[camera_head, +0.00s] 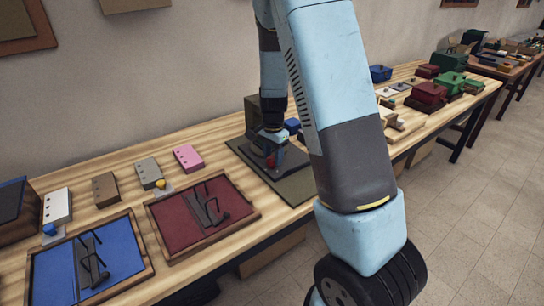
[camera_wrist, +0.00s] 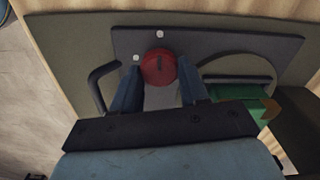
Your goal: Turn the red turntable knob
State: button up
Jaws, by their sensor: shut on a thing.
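The red turntable knob (camera_wrist: 158,67) is round with a short dark mark on its top. It sits on a dark grey plate (camera_wrist: 250,47) in the wrist view. My gripper (camera_wrist: 158,82) is shut on the knob, with one blue finger on each side of it. In the head view the knob (camera_head: 272,160) is a small red spot under my gripper (camera_head: 271,146), and my fingers partly hide it. The dark device (camera_head: 293,157) stands on a dark olive mat on the wooden table.
A dark bent handle (camera_wrist: 98,82) stands left of my fingers, and a green block (camera_wrist: 238,104) is close on the right. A maroon tray (camera_head: 160,222) and a blue tray (camera_head: 40,285) lie at left on the table. Small boxes line its back.

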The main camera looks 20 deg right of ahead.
aim_at(273, 158)
jog(key=o, duration=1.1)
jog(key=shift+c, duration=0.2)
jog(key=shift+r, duration=0.1)
notch_tip(273, 158, up, 14)
jog(key=shift+f, duration=0.25)
